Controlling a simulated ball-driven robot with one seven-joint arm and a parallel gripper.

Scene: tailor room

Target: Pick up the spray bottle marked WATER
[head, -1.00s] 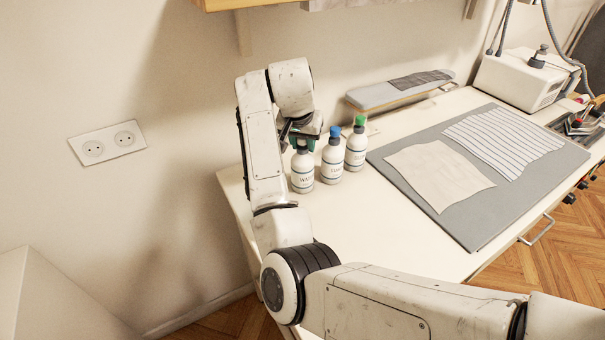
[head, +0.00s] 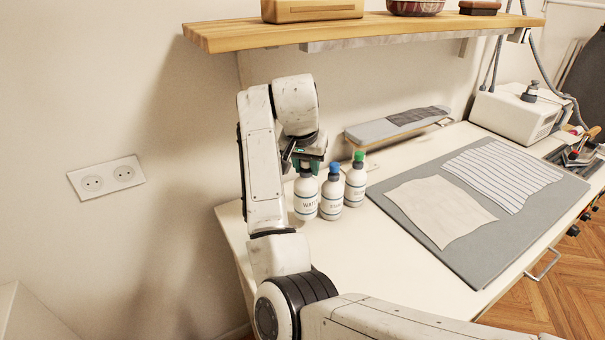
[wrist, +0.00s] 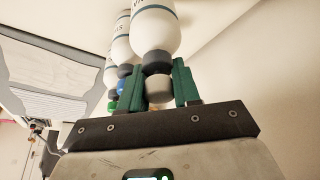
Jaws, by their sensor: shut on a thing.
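The spray bottle marked WATER (head: 306,199) is white, with dark lettering partly readable in the head view. My gripper (head: 306,163) is shut on it from above, around its neck and top. The bottle is upright and appears slightly above the white table. In the wrist view, the green fingers of my gripper (wrist: 161,82) stand on both sides of the pale top, below the dark collar of the WATER bottle (wrist: 155,32). Fingers and wrist hide much of the bottle's top in the head view.
Close to the right stand a blue-topped bottle (head: 331,198) and a green-topped bottle (head: 356,183). A wooden shelf (head: 225,36) hangs above at the back. A grey mat (head: 465,240) with fabric lies right. The table's front-middle (head: 375,260) is clear.

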